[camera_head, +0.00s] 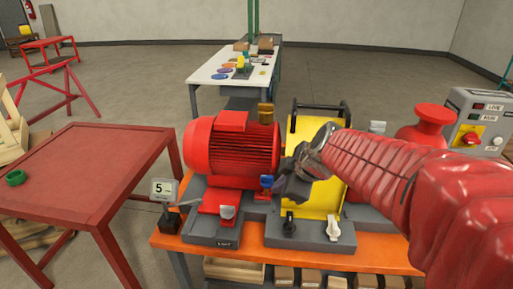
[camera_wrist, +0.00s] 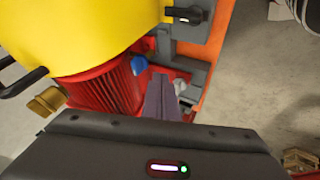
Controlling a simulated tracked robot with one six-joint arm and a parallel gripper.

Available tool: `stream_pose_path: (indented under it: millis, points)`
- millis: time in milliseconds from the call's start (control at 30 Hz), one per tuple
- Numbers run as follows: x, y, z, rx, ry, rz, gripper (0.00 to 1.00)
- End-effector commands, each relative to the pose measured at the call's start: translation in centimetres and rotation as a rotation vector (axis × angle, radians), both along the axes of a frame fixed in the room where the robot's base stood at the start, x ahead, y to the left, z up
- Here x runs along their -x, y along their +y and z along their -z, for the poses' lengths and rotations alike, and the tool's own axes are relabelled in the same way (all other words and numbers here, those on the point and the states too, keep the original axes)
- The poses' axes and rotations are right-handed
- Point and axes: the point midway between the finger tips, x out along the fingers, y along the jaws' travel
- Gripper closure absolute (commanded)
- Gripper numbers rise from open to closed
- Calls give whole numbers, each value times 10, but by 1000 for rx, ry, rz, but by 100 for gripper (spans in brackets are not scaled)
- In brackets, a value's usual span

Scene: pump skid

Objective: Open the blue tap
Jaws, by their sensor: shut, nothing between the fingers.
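The blue tap (camera_head: 267,182) is a small blue handle at the front foot of the red motor, just left of my gripper (camera_head: 281,190). In the wrist view the blue tap (camera_wrist: 139,65) shows beside the red motor, just left of my dark fingers (camera_wrist: 160,78). The fingers are shut and empty. They look close to the tap, but I cannot tell whether they touch it. My gripper hides part of the yellow guard in the head view.
The red motor (camera_head: 232,150) and yellow guard (camera_head: 333,190) stand on an orange bench (camera_head: 265,240). A red table (camera_head: 80,170) stands left, and a control box (camera_head: 483,115) right.

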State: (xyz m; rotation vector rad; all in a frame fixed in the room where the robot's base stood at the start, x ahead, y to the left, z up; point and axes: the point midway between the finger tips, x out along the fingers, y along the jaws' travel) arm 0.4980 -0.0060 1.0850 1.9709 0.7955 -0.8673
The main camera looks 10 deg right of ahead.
Motion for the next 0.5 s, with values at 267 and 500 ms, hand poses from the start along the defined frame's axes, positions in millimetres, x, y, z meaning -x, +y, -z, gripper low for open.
stream_pose_path:
  millis: [267, 500]
  points:
    - [-20, 8, 29, -1, 3, 0, 100]
    - [-43, 4, 36, 0, 1, 1, 100]
